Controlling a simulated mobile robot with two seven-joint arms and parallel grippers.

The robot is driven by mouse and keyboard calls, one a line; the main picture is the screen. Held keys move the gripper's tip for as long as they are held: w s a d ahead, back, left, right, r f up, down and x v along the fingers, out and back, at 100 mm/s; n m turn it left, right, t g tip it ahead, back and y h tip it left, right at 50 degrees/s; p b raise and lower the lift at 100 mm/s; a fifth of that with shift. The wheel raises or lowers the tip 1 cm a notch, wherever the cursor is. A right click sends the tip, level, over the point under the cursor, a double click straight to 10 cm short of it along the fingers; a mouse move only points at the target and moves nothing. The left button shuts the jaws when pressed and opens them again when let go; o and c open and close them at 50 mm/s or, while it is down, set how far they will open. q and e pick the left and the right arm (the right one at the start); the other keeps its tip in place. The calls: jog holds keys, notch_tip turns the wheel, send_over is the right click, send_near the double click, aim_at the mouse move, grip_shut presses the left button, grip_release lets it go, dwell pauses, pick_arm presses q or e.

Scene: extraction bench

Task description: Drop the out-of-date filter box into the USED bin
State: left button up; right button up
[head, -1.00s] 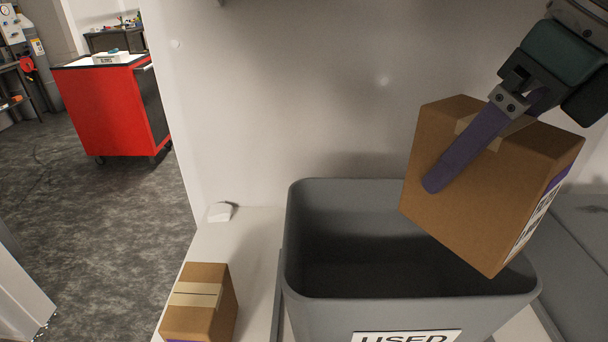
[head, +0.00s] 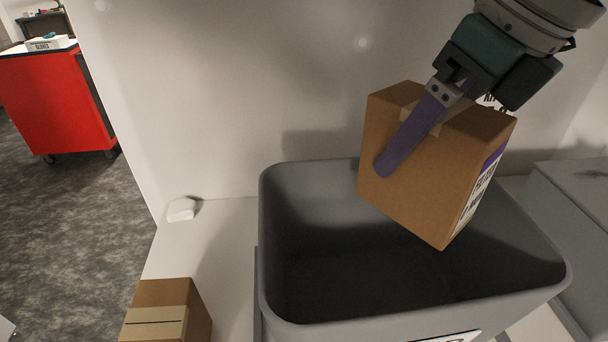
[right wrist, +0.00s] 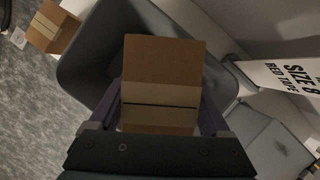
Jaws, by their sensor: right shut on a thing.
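My right gripper (head: 412,140) is shut on a brown cardboard box (head: 415,195) with a tape strip on top and a printed, purple-edged label on its right side. The box is tilted and hangs over the opening of the grey bin (head: 272,255). In the right wrist view the box (right wrist: 163,65) sits between the two purple fingers (right wrist: 160,112), with the bin (right wrist: 75,70) around and below it. In the head view, the bin's front label (head: 455,337) is mostly cut off at the bottom edge. My left gripper is not in view.
A second taped brown box (head: 165,310) stands on the white surface left of the bin. A small white object (head: 181,209) lies behind it. A grey lidded container (head: 580,215) stands right of the bin. A red cabinet (head: 55,100) is at far left.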

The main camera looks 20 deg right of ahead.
aim_at(457, 112)
jog(key=shift+f, duration=0.1)
jog(key=o, duration=1.4)
jog(key=b+v, duration=0.1)
jog(key=v, duration=0.6)
jog(key=shift+r, duration=0.25)
jog(key=shift+a, duration=0.1)
